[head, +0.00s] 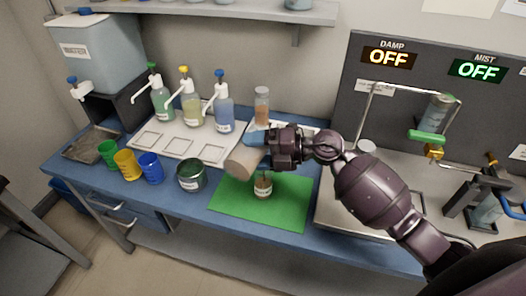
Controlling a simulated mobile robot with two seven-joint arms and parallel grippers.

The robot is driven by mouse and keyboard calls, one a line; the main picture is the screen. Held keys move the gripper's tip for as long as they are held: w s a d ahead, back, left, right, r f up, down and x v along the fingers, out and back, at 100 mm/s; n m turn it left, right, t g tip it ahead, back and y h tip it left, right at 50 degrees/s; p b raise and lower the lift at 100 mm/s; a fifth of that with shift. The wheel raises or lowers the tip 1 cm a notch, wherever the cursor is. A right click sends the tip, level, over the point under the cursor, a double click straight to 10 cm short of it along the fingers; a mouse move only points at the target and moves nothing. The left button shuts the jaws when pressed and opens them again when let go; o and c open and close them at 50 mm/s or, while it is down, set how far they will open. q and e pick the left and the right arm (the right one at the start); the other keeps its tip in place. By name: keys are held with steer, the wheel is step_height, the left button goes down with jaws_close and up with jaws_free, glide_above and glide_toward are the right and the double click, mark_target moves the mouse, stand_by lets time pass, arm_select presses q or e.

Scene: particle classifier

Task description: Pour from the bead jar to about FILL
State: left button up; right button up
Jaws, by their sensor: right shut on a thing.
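My right gripper (268,145) is shut on a tilted jar, which looks like the bead jar (242,161). Its tan end points down and to the left, above the green mat (283,208). A small clear vessel (263,187) with a white label stands upright on the mat, below and slightly right of the jar's low end. Something brown shows in the vessel. A FILL mark is too small to read, and I cannot see a stream of beads. My left gripper is out of view.
Green, yellow (128,165) and blue cups and a dark labelled jar (192,176) stand left of the mat. Pump bottles (193,112) stand on a white tray behind. A tall cylinder (262,107) stands at the back. A panel (430,75) reads DAMP OFF and MIST OFF.

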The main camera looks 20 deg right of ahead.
steer(key=shift+w+d+r+m+y+p, duration=0.15)
steer(key=shift+r+m+y+p, duration=0.2)
steer(key=shift+m+p, duration=0.2)
stand_by(1.8)
steer(key=shift+w+d+r+m+y+p, duration=0.25)
steer(key=shift+w+r+m+y+p, duration=0.15)
steer(key=shift+m+p, duration=0.45)
stand_by(3.4)
